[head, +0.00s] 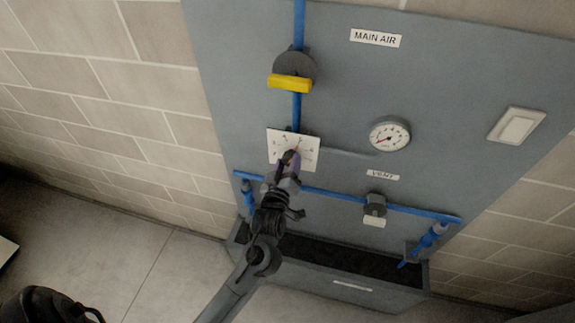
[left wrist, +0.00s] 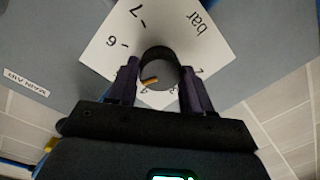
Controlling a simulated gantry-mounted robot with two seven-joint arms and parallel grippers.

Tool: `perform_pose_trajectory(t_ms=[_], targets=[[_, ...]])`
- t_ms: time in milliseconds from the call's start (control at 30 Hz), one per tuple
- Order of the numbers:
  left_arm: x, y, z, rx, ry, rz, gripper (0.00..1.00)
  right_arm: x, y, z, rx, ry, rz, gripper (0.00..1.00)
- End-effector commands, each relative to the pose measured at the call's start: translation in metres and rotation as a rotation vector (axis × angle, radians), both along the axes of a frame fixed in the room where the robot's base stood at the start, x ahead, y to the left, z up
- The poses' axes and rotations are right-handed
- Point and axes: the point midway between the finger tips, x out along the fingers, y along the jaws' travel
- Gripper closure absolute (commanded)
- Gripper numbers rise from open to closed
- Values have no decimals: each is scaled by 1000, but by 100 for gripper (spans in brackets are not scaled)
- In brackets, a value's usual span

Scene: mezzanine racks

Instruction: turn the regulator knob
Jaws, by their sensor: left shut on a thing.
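The regulator knob (left wrist: 157,70) is a dark round knob with an orange pointer mark, on a white dial plate (head: 306,152) with numbers and the word "bar". The plate also shows in the left wrist view (left wrist: 205,42). My left gripper (head: 291,160) is at the plate and covers most of the knob in the head view. In the left wrist view its two purple fingers (left wrist: 159,82) stand one on each side of the knob, shut on it. The orange mark points toward the low numbers, partly hidden near the gripper. My right gripper is not in view.
On the grey panel (head: 228,60) are a yellow-handled valve (head: 290,83) above, a round gauge (head: 390,135) to the right, a vent valve (head: 375,208) lower right and a white switch (head: 517,125). Blue pipes run between them. A dark trough (head: 340,262) lies below.

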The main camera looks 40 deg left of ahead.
Motion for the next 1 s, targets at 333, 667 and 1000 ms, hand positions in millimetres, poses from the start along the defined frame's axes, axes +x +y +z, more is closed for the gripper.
perform_pose_trajectory(t_ms=[333,667,1000], targets=[[0,0,0,-22,-10,0,80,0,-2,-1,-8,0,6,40],[0,0,0,-20,-9,-1,27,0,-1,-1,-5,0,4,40],[-1,-1,0,-20,-9,-1,25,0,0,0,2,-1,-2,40]])
